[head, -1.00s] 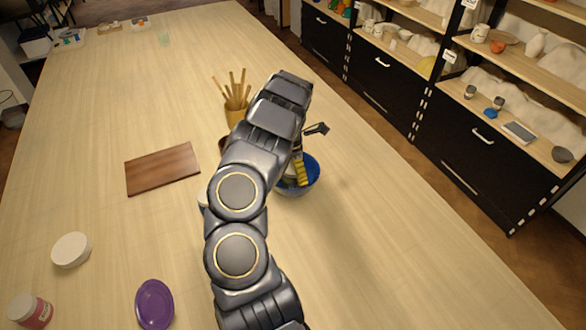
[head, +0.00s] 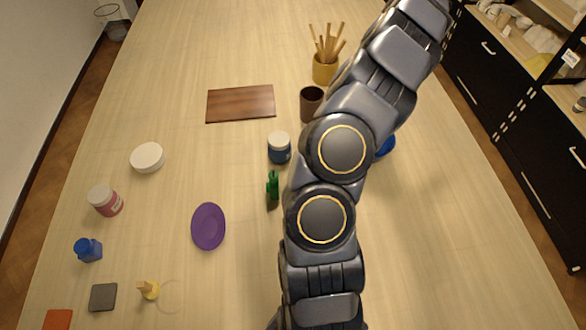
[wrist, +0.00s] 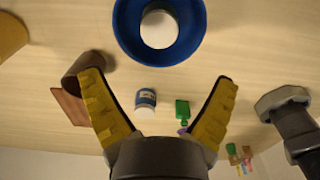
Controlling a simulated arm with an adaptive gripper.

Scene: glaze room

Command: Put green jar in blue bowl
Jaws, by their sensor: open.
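The blue bowl (wrist: 126,40) is at the top of the wrist view, beyond my fingertips. A round white top (wrist: 159,29), like a jar lid, shows inside it; the sides below are hidden, so I cannot tell its body colour. In the head view only a small part of the bowl (head: 386,146) shows beside my arm. My gripper (wrist: 159,80) is open, with nothing between its yellow fingers, and apart from the bowl in the picture. In the head view it is not visible. No jar with a visibly green body shows; a small green bottle (head: 272,186) stands left of my arm.
A blue jar with a white lid (head: 279,149), a brown cup (head: 311,104) and a mustard pot of sticks (head: 325,69) stand near my arm. A wooden board (head: 240,103) and purple plate (head: 208,227) lie left.

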